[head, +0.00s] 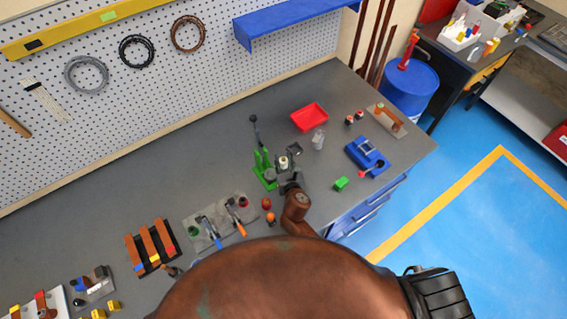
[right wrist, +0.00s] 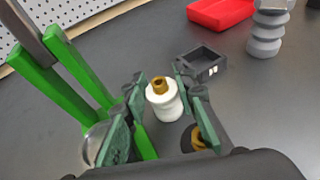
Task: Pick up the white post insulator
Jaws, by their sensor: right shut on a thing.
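The white post insulator (right wrist: 163,100), a short ribbed cylinder with a brass insert on top, is between the green-padded fingers of my right gripper (right wrist: 160,110). It is upright, and the gripper is shut on it. In the head view the insulator (head: 283,162) is small and pale beside the green bender, and my right gripper (head: 286,178) reaches it from the front. Its lower end is partly hidden, so I cannot tell whether it touches the bench. I do not see my left gripper.
The green bender (head: 263,170) stands close on the left. A small black box (right wrist: 202,63), a grey ribbed insulator (right wrist: 268,28) and a red tray (right wrist: 220,12) lie beyond. A blue tool (head: 367,154) and green block (head: 341,184) are to the right.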

